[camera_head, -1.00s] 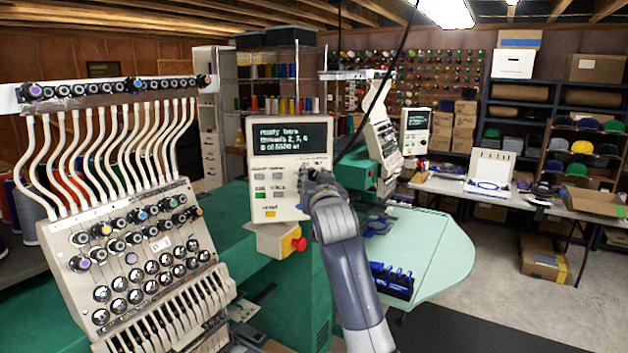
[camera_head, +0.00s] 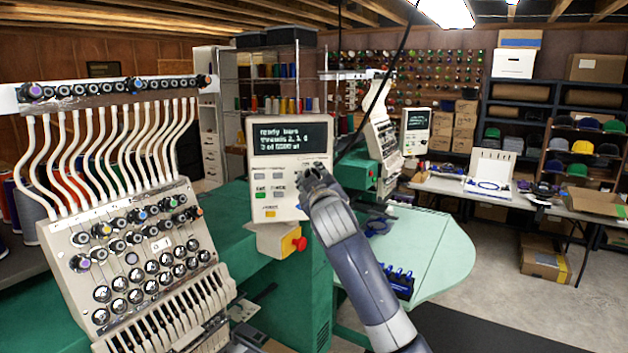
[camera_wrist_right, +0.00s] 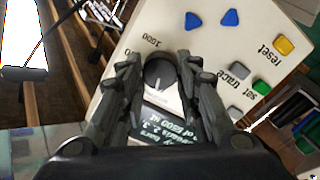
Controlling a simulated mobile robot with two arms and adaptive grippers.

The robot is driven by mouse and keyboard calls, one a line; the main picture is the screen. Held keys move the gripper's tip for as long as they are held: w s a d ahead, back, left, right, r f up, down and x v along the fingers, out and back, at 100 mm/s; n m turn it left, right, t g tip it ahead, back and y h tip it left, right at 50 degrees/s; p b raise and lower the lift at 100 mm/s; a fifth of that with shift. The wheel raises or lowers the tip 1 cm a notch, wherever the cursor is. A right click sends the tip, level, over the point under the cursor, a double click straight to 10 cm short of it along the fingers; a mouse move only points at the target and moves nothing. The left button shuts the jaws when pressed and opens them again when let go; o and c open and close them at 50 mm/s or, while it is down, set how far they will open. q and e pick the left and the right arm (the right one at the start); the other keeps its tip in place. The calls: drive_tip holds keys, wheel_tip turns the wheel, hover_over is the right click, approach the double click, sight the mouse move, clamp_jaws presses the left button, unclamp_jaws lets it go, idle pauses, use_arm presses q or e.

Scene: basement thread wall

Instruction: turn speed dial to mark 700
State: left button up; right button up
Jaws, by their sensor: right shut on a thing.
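The control panel (camera_head: 263,165) of the green-based embroidery machine has a dark screen and small coloured buttons. My right gripper (camera_head: 314,178) is at the panel's right side, hiding the speed dial in the head view. In the right wrist view the dial (camera_wrist_right: 159,74) is a round dark knob with a pale pointer line. It sits between the two fingertips of my right gripper (camera_wrist_right: 158,68), which is shut on it. Printed numbers lie around the dial, partly covered by the fingers. The 700 mark cannot be made out. My left gripper is not in view.
A red knob (camera_head: 299,244) on a yellow box sits just below the panel. The thread-needle head (camera_head: 140,265) stands to the left. A pale green table (camera_head: 437,245) extends to the right. Blue and yellow buttons (camera_wrist_right: 284,46) lie beside the dial.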

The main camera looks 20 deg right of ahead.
drive_tip(key=shift+n, duration=0.7)
drive_tip(key=shift+r, duration=0.1)
drive_tip(key=o, duration=1.1)
drive_tip(key=v, duration=1.2)
